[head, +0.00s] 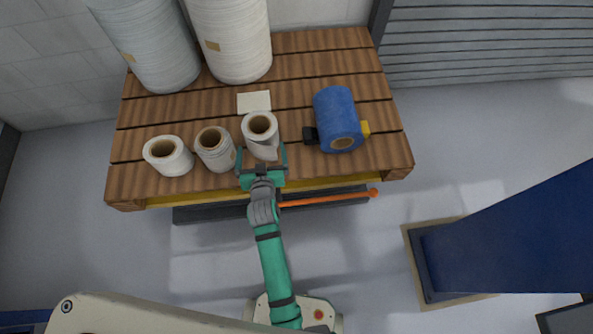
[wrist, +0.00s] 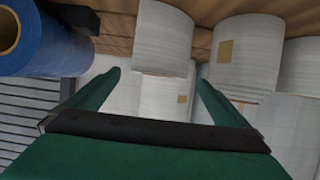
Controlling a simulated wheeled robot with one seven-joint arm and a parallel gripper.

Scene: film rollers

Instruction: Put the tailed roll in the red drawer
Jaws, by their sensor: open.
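Three small white film rolls with brown cores stand upright along the pallet's front: a left roll (head: 168,157), a middle roll (head: 218,155) and a right roll (head: 262,140). The right roll seems to have a loose flap at its lower right; I cannot tell this surely. My gripper (head: 262,158) is open at the right roll's front, its fingers toward either side of it. In the wrist view, my open gripper (wrist: 155,85) shows a white roll between and beyond its fingers. No red drawer can be made out; a dark bar with an orange rod (head: 325,200) lies below the pallet edge.
A blue panel (head: 520,245) stands at the right. The floor between is clear.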

